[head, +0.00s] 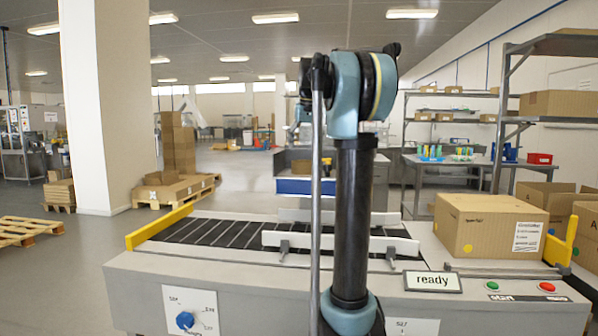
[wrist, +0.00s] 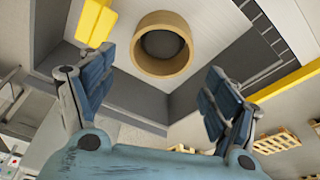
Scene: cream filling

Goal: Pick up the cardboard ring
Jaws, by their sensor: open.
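The cardboard ring (wrist: 160,69), a short tan cylinder with a dark round hollow, shows in the wrist view at the upper middle. It sits on a pale grey surface beside a dark strip. My gripper (wrist: 158,88) is open, with one blue-grey finger low on each side of the ring in the picture. Nothing is between the fingers, and they appear apart from the ring. In the head view I cannot make out the ring, and my arm blocks the middle; the fingers do not show there.
A conveyor (head: 205,232) with a dark belt and white guide rails (head: 340,240) runs across the head view. A large cardboard box (head: 490,225) stands at its right. A "ready" display (head: 432,281) and buttons are on the front. Yellow end stops (head: 160,227) stand up.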

